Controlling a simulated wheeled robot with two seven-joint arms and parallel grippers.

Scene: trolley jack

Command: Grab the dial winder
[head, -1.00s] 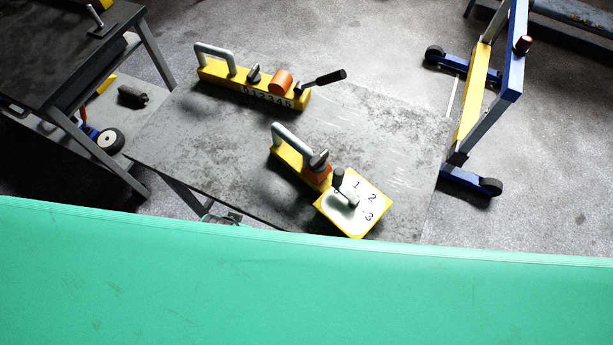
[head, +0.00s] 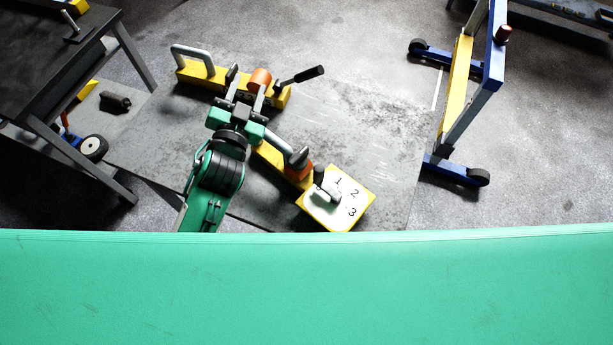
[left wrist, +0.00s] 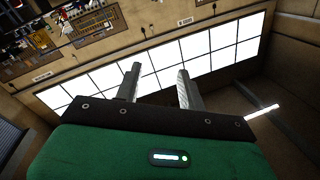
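Two yellow devices are on the grey table. The nearer one has a square plate (head: 354,204) marked 1, 2, 3 with a dark-knobbed lever on it, an orange part and a grey handle; I take it as the dial winder. The farther one (head: 190,73) has a grey handle, an orange drum (head: 260,78) and a dark-gripped crank (head: 302,75). My left gripper (head: 247,91) is over the table, in front of the farther device and left of the nearer one, hiding part of both. In the left wrist view its fingers (left wrist: 158,86) are apart with nothing between them. My right gripper is not seen.
A dark workbench (head: 50,65) stands at the left. A blue and yellow wheeled frame (head: 456,90) stands on the floor at the right. The grey table's right part (head: 385,140) is clear. A green surface (head: 300,285) fills the bottom of the head view.

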